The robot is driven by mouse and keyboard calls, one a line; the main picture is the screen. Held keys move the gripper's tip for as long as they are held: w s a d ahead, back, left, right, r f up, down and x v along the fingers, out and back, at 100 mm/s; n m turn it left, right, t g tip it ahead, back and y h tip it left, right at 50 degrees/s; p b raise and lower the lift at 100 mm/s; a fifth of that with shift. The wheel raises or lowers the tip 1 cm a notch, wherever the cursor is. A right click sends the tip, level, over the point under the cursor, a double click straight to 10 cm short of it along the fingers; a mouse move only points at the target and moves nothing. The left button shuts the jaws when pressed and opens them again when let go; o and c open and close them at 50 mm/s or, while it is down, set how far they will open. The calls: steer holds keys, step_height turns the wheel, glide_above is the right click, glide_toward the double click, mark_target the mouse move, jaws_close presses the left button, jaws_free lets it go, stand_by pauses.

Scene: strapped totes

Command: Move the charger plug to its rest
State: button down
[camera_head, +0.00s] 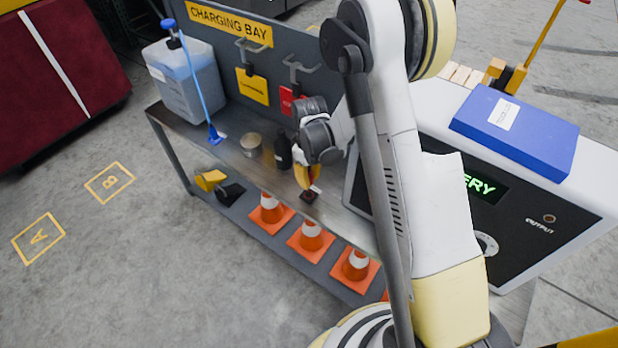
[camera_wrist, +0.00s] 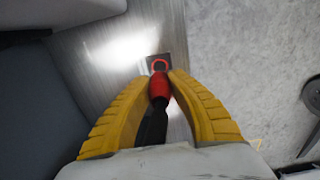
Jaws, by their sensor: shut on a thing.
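The charger plug (camera_wrist: 159,92) has a red body and a black tail. In the wrist view it sits between the yellow fingers of my gripper (camera_wrist: 161,80), which is shut on it. A small dark square piece with an orange-red ring (camera_wrist: 159,63) lies at the plug's far end; I cannot tell whether it is part of the plug or a holder. In the head view my gripper (camera_head: 308,184) is low over the front edge of the metal bench (camera_head: 232,158), with a dark block (camera_head: 309,197) just below its fingertips. I cannot tell for certain which thing is the rest.
Two hooks with a yellow tag (camera_head: 252,86) and a red tag (camera_head: 291,101) are on the back panel. A can (camera_head: 250,145) and a dark bottle (camera_head: 283,150) stand beside my gripper. The battery cabinet (camera_head: 545,215) is at right.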

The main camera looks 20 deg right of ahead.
mark_target(309, 195)
steer(key=shift+f+b, duration=1.4)
steer(key=shift+f, duration=1.2)
steer(key=shift+f, duration=0.55)
steer(key=c, duration=1.3)
jaws_free()
steer(key=shift+o, duration=0.2)
step_height(309, 195, up, 12)
